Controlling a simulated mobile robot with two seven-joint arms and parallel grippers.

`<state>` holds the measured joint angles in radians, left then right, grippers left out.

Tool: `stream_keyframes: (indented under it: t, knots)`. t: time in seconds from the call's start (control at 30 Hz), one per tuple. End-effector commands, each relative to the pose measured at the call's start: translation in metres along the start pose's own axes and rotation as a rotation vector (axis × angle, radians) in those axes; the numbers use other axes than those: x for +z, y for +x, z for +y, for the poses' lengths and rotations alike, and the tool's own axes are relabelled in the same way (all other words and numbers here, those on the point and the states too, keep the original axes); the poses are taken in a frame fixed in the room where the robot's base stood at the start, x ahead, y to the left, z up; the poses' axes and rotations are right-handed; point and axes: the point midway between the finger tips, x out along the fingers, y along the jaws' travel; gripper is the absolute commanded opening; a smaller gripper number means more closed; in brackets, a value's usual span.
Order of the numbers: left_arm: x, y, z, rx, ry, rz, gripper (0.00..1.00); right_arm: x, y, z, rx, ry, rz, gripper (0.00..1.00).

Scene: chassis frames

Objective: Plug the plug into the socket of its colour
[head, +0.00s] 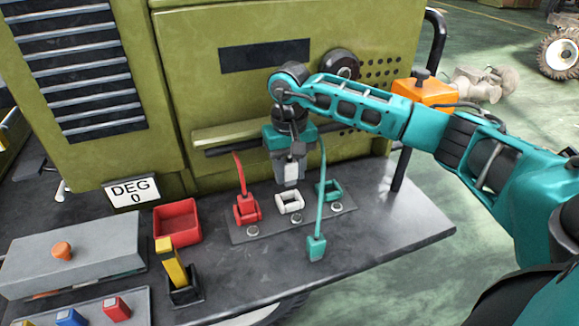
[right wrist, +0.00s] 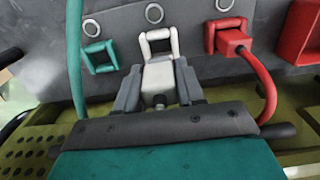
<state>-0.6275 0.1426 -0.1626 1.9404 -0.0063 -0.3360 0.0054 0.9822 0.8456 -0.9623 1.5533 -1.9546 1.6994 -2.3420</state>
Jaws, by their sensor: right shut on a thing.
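My right gripper (head: 291,178) is shut on a white plug (right wrist: 158,77), held between its two fingers. The plug points at the white socket (head: 290,203), which is the middle one of three. In the head view the fingertips are just above this socket, and its open frame shows empty. In the right wrist view the plug's front is close to the socket's near edge (right wrist: 158,42); I cannot tell whether they touch. A red plug (right wrist: 235,41) sits in the red socket (head: 246,210). The teal socket (head: 328,190) is empty. My left gripper is not in view.
The sockets stand on a grey plate on a dark shelf (head: 400,220) before a green machine (head: 250,30). A red tray (head: 177,221), a yellow lever (head: 172,262) and a grey box (head: 75,250) are to the left. A dark post (head: 401,170) stands at the right.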

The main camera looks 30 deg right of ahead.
Motion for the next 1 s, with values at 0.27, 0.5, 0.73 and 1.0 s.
stream_keyframes:
  t: [0.27, 0.5, 0.73, 1.0]
  knots:
    - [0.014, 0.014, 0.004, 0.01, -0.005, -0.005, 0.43, 0.0, 0.029, 0.0, 0.0, 0.001, 0.0, 0.03]
    - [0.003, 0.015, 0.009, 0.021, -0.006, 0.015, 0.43, 0.0, 0.034, 0.0, 0.0, 0.001, 0.0, 0.03]
    - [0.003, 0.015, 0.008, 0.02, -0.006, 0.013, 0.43, 0.0, 0.033, 0.0, 0.0, 0.001, 0.0, 0.03]
    - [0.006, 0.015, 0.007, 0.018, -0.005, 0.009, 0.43, 0.0, 0.033, 0.0, 0.0, 0.001, 0.001, 0.03]
